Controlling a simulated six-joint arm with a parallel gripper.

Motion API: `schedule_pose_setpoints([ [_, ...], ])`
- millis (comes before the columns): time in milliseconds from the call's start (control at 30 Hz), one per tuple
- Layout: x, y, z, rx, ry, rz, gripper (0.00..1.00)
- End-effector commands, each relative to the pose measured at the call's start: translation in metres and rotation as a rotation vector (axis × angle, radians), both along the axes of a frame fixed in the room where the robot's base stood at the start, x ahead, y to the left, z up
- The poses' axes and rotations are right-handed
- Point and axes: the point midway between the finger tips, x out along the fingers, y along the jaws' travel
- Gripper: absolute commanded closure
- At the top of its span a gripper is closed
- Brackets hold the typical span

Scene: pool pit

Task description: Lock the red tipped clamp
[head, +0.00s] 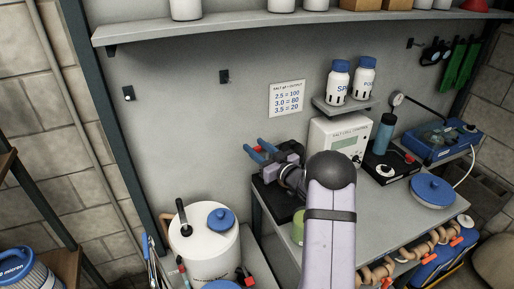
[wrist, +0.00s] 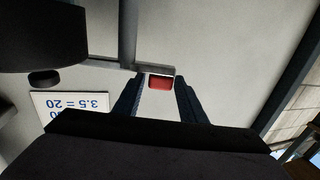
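A red tip (wrist: 160,83) shows in the wrist view, straight ahead between the fingertips of my gripper (wrist: 158,88). Pale gaps show on both sides of it, so the fingers look open around or just short of it; I cannot tell the depth. A grey bar (wrist: 150,69) lies against the tip's far edge; I cannot tell if it is part of the clamp. In the head view my gripper (head: 259,151), with blue fingers, is by the grey wall at the table's back left corner. A small red spot (head: 259,149) shows between the fingers. The clamp body is hidden or too small to make out.
A salt cell charger box (head: 338,138) and two bottles on a small shelf (head: 342,105) stand right of my gripper. A white drum (head: 205,245) is at front left. A wall sign (head: 286,98) hangs above. The table (head: 405,215) is partly bare at right.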

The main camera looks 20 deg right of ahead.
Motion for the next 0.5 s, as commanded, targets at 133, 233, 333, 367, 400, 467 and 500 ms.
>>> schedule_pose_setpoints([
  [133,-0.0002,-0.0001,0.0001,0.000,0.000,0.000,0.96],
  [233,-0.0001,0.0000,0.0001,0.000,0.000,-0.001,0.96],
  [333,0.0011,0.0010,-0.0007,-0.002,-0.001,-0.014,0.96],
  [367,0.0018,0.0012,-0.0011,0.000,-0.002,-0.023,0.96],
  [400,0.0026,0.0017,-0.0016,0.000,-0.003,-0.038,0.96],
  [467,0.0044,0.0023,-0.0016,-0.001,-0.005,-0.068,0.96],
  [500,0.0054,0.0029,-0.0025,-0.001,-0.004,-0.090,0.96],
])
